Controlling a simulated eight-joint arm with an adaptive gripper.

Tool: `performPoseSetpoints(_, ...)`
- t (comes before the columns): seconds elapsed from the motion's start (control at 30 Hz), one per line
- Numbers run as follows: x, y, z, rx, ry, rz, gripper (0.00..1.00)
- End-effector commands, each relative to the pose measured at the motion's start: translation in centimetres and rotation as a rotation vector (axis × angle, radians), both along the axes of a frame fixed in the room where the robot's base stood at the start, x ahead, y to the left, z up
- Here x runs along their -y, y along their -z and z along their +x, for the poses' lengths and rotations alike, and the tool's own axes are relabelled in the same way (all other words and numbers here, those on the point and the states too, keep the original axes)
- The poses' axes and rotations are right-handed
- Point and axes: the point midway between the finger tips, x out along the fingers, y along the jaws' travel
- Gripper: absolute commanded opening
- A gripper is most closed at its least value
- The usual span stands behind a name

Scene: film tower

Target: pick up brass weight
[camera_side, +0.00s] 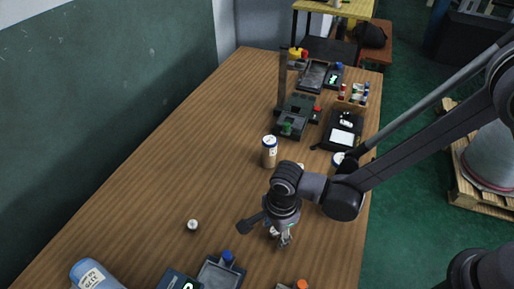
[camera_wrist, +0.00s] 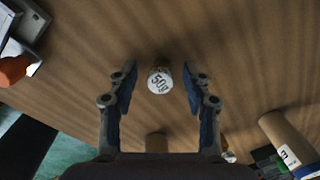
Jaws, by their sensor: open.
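A small round weight (camera_wrist: 160,80) with a pale face marked "50" stands on the wooden table in the wrist view. No brass colour shows clearly on it. My gripper (camera_wrist: 159,80) is open, with one blue-padded finger on each side of the weight. A gap shows between the weight and each finger. I cannot tell the height of the fingertips above the table. In the side view my gripper (camera_side: 284,241) points down over the near right part of the table. It hides much of what lies beneath it there.
A small pale round thing (camera_side: 192,225) lies to the left. A grey tray (camera_side: 228,277) with a blue knob is at the front. Devices and bottles crowd the far end. The left middle is clear.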

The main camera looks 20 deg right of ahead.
Motion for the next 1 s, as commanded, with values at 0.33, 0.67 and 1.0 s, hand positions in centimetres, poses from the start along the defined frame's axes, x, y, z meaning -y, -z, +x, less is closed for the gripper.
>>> performPoseSetpoints(0.33,0.0,0.0,0.0,0.0,0.0,0.0,0.0)
performPoseSetpoints(0.67,0.0,-0.1,0.0,0.0,0.0,0.0,0.0)
performPoseSetpoints(1.0,0.0,-2.5,0.0,0.0,0.0,0.0,0.0)
